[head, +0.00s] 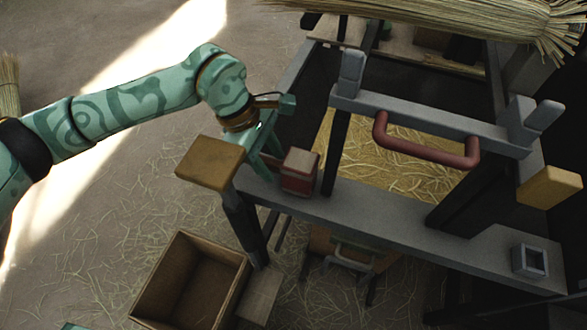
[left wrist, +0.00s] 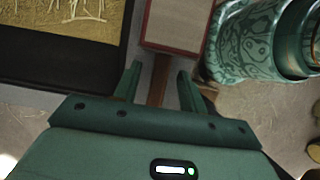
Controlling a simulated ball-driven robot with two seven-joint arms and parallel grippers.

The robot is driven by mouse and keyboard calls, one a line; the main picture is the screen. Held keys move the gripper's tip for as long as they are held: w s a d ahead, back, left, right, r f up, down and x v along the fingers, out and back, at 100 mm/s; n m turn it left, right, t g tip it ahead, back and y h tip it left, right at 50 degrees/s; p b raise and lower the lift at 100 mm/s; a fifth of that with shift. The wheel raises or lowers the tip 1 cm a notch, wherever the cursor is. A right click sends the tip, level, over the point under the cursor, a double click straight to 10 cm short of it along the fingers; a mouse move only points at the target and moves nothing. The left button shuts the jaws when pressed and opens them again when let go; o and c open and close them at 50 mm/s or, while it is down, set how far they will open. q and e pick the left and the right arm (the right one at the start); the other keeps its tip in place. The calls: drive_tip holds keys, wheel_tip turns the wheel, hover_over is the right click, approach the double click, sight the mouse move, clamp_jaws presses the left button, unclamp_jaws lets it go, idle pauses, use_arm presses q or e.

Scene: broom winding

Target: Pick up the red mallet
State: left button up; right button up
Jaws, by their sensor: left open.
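The red mallet (head: 300,172) is at the left end of the grey bench beam (head: 400,225), its blocky head beside a dark post. In the left wrist view, its head (left wrist: 180,25) has a pale face with red sides. Its brown handle (left wrist: 158,82) runs down from the head between my fingers. My left gripper (head: 268,152) is just left of the mallet head. Its open fingers also show in the left wrist view (left wrist: 159,82), one on each side of the handle, with gaps visible. The handle's far end is hidden by the gripper body.
A wooden block (head: 210,163) caps the beam's left end, close to my left gripper. A red curved handle (head: 425,148) hangs on the frame's crossbar. A broom (head: 440,15) lies across the top. An empty wooden crate (head: 190,285) stands on the straw-strewn floor.

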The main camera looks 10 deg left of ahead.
use_arm(q)
drive_tip(key=x, duration=0.3)
drive_tip(key=shift+w+b, duration=0.1)
drive_tip(key=shift+b, duration=0.25)
drive_tip(key=shift+r, duration=0.15)
clamp_jaws()
drive_tip(key=shift+r, duration=0.1)
